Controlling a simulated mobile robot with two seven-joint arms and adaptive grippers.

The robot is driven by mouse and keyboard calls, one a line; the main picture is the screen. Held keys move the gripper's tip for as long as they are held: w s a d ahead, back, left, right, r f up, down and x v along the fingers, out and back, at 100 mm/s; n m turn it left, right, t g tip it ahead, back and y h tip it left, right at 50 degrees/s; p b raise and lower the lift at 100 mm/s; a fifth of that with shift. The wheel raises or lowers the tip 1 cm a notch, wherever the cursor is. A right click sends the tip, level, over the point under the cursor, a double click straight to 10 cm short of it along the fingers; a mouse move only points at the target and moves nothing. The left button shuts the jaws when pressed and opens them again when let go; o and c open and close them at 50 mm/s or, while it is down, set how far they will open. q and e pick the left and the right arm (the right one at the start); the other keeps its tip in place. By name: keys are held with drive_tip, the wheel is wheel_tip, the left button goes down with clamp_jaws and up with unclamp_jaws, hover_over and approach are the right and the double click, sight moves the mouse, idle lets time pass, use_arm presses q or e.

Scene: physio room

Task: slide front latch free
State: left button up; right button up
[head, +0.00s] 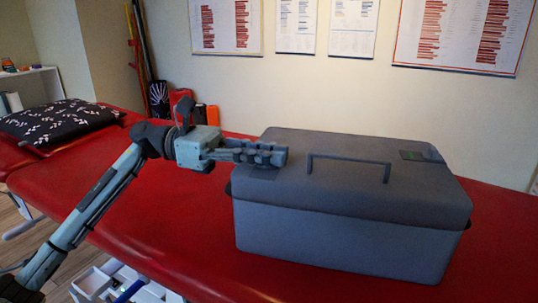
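A grey lidded case (335,235) stands shut on a red padded table. A dark bar handle (348,166) rises from the top of its lid (400,195). A small dark piece (229,188) juts from the case's left edge at the lid seam, and another (468,225) from the right edge. I cannot tell whether either is the front latch. My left gripper (286,157) points right over the lid's left part, left of the handle. Its fingers look together, with nothing visible between them. I cannot tell whether they touch the lid. My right gripper is out of view.
The red table (160,215) is bare left of the case. A dark patterned pillow (60,122) lies at its far left end. A dark patch with a green mark (422,155) is on the lid's right part. A wall with posters stands behind.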

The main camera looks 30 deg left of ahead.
use_arm(q)
drive_tip(key=o, duration=0.3)
drive_tip(key=shift+o, duration=0.2)
drive_tip(key=v, duration=1.2)
